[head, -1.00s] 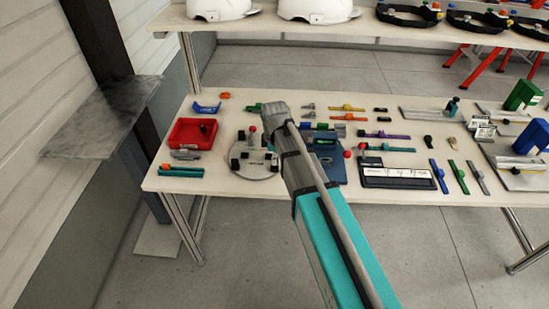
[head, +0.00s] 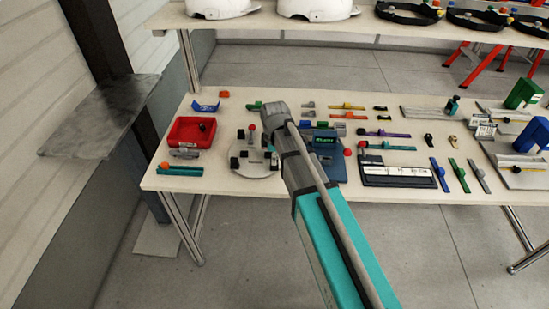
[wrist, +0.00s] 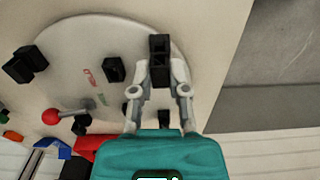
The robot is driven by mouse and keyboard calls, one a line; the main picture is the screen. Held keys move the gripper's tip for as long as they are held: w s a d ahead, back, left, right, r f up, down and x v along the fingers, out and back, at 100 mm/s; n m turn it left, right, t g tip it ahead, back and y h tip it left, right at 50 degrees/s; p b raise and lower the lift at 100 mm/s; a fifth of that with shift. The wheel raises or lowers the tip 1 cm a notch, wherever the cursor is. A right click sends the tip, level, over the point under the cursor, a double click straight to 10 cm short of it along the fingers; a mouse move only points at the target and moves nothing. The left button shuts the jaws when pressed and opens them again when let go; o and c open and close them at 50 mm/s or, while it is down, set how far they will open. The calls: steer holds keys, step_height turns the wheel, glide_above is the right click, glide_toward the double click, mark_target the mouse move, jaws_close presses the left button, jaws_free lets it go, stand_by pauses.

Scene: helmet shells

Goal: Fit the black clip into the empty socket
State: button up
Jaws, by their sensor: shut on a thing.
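My gripper (wrist: 160,70) is shut on a black clip (wrist: 160,46), seen between its fingertips in the wrist view. They are over the rim side of a round pale grey plate (wrist: 75,38). Several black blocks stand on the plate, including one left of my fingers (wrist: 115,68) and a pair farther left (wrist: 25,64). I cannot tell which is the empty socket, or whether the clip touches anything below it. In the head view the plate (head: 254,172) sits on the table, and my arm hides the clip and part of the plate's right side.
A red-knobbed lever (wrist: 50,117) rises from the plate. A red tray (head: 190,132) stands left of the plate, with a teal bar (head: 180,171) in front of it. A blue device (head: 325,142) is close at the right. The table's front edge is near the plate.

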steer(key=shift+f+b, duration=0.7)
steer(key=shift+f, duration=0.05)
steer(key=o, duration=0.8)
steer(key=shift+r, duration=0.15)
step_height(320, 180, up, 8)
steer(key=p, duration=0.8)
stand_by(1.0)
steer(key=s+d+m, duration=0.4)
steer(key=d+m, duration=0.2)
steer(key=s+d+m, duration=0.4)
steer(key=d+m, duration=0.1)
steer(key=d, duration=0.1)
steer(key=s+d+m, duration=0.5)
steer(key=d+m, duration=0.1)
steer(key=d, duration=0.1)
steer(key=shift+s+d+m, duration=0.1)
steer(key=shift+m, duration=0.2)
